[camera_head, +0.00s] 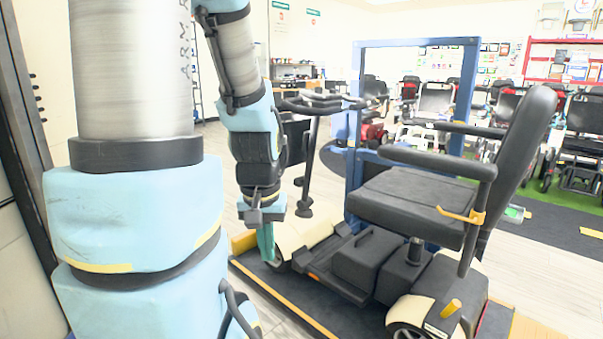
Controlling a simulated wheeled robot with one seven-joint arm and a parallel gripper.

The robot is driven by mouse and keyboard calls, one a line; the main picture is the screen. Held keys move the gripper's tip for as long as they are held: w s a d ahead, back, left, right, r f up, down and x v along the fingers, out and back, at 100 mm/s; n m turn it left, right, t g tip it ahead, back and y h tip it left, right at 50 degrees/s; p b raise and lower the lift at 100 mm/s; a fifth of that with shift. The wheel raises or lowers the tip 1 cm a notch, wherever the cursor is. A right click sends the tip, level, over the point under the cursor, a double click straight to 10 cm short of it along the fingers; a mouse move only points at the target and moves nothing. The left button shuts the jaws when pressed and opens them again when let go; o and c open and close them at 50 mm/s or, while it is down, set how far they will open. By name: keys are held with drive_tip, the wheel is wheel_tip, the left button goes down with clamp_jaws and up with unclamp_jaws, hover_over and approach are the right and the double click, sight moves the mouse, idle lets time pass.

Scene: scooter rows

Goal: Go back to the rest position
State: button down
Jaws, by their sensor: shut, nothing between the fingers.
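My gripper (266,246) hangs at the end of my blue and grey arm, pointing down, left of the middle of the view. Its fingers are shut and I see nothing held in them. They are beside the front end of a mobility scooter (408,203), close to its cream front fender (300,238). I cannot tell whether they touch it. The scooter has a black seat, black armrests and a tiller with handlebars (318,101). Part of its front is hidden behind my gripper.
The scooter stands on a dark mat with yellow edging (290,303). A blue frame (355,110) rises behind it. Several wheelchairs and scooters stand in rows at the back right on green flooring. Pale floor (548,258) is open at the right.

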wheel_tip(320, 180, up, 22)
drive_tip(key=p, duration=1.9)
drive_tip(key=shift+f, duration=0.15)
